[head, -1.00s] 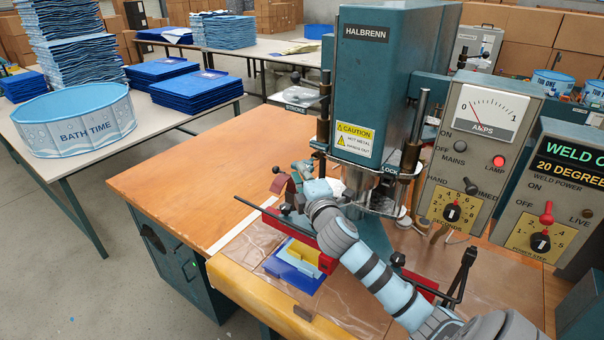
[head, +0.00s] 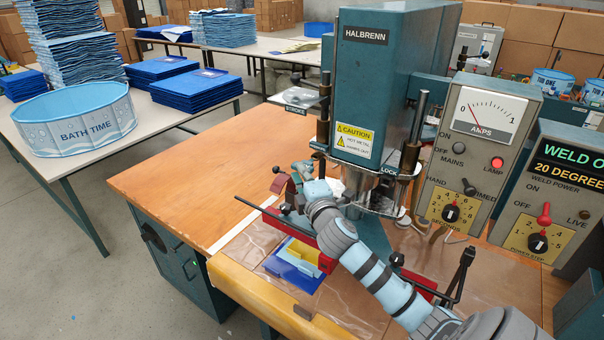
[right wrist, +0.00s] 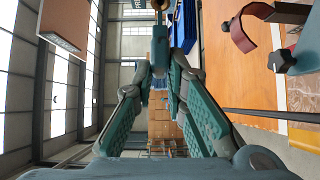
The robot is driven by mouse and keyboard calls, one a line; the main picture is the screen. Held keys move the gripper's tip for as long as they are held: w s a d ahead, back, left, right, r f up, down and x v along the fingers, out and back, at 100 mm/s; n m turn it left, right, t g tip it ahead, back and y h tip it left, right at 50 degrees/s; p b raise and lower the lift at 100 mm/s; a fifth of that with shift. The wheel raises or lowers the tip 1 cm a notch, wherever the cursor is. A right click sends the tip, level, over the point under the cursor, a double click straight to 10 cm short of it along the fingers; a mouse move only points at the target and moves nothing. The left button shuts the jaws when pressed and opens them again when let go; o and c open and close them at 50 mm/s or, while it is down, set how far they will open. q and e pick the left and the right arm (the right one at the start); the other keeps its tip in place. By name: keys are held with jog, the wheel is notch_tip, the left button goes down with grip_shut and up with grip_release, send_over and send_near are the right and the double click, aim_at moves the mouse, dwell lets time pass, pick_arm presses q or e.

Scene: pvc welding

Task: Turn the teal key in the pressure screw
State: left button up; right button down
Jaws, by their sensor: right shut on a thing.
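My right gripper (head: 303,172) reaches in from the lower right to the left side of the press in the head view. In the right wrist view its two fingers (right wrist: 159,68) are closed in on a slim teal piece, which looks like the teal key (right wrist: 159,45). The key runs up between the fingertips toward a small brass-coloured part at the top edge. In the head view the fingertips and key are small and blend with the teal parts around them. I cannot make out the pressure screw clearly or how deep the key sits in it. My left gripper is not in view.
The teal press (head: 378,85) stands just behind my right gripper. A red frame (head: 425,285) and blue sheet (head: 288,268) lie beneath my arm. Control boxes (head: 470,150) stand at the right. A dark red curved bracket (right wrist: 238,38) is beside the fingers. The orange tabletop (head: 215,160) is clear.

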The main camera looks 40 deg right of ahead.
aim_at(311, 172)
jog(key=shift+w+d, duration=0.2)
jog(key=shift+d, duration=0.5)
jog(key=shift+w+d, duration=0.2)
jog(key=shift+d, duration=0.5)
jog(key=c, duration=1.5)
grip_release()
jog(key=shift+c, duration=0.2)
jog(key=shift+s, duration=0.2)
jog(key=v, duration=1.1)
jog(key=shift+s, duration=0.25)
jog(key=shift+a, duration=0.1)
